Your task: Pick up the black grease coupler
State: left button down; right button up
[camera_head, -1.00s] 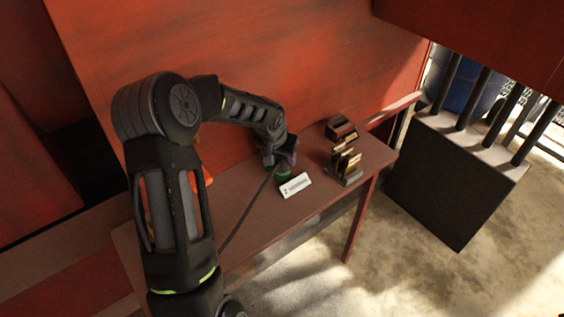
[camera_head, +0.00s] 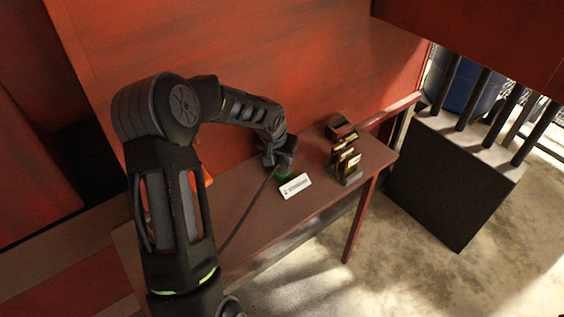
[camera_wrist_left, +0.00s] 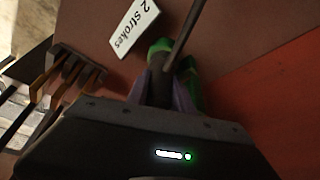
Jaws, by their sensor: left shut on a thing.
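My left gripper (camera_head: 279,158) is over the red-brown table, beside the white card, and is shut. In the left wrist view its purple-grey fingers (camera_wrist_left: 163,92) close on a dark, roughly cylindrical piece, which looks like the black grease coupler (camera_wrist_left: 158,86). A thin dark hose or rod (camera_wrist_left: 196,36) runs by it to the top edge. Green parts (camera_wrist_left: 161,46) show beyond and beside the fingers; a green patch (camera_head: 284,176) also shows below the gripper in the head view. I cannot tell whether the coupler touches the green parts. My right gripper is not in view.
A white card (camera_head: 295,186) marked "2 strokes" lies on the table (camera_head: 238,215). A rack of upright plates (camera_head: 346,163) and a dark red block (camera_head: 339,127) stand to the right. A red wall (camera_head: 270,55) rises behind. A black box with bars (camera_head: 450,180) stands beyond the table.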

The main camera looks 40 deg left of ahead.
pick_arm(q)
jog(key=shift+r, duration=0.1)
notch_tip(320, 180, up, 10)
jog(key=shift+f+b, duration=0.1)
jog(key=shift+b, duration=0.7)
